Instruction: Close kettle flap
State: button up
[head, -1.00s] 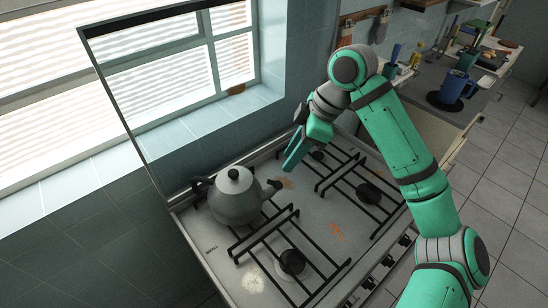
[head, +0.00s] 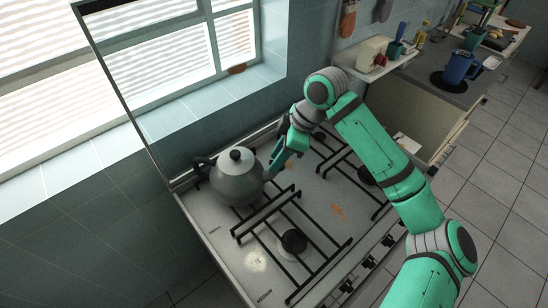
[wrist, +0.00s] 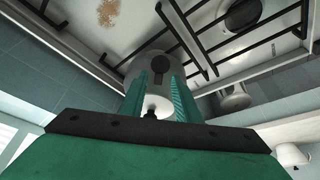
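The grey kettle (head: 237,178) stands upright on the back left of the stove, with its pale lid on and its spout side facing my gripper. My gripper (head: 273,170) is right of the kettle, close to the spout, and hides the spout in the head view. In the wrist view, the kettle (wrist: 133,69) shows beyond and between the two green fingers of my gripper (wrist: 158,78), which stand apart with nothing held.
Black grates and burners (head: 293,240) cover the stove (head: 215,225). A raised glass panel and the tiled wall stand behind the kettle.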

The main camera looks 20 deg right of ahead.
jog(key=shift+w+a, duration=0.1)
jog(key=shift+a, duration=0.1)
grip_shut()
jog(key=shift+d+f+t+y, duration=0.1)
jog(key=shift+d+t+y, duration=0.25)
jog(key=shift+y, duration=0.35)
grip_release()
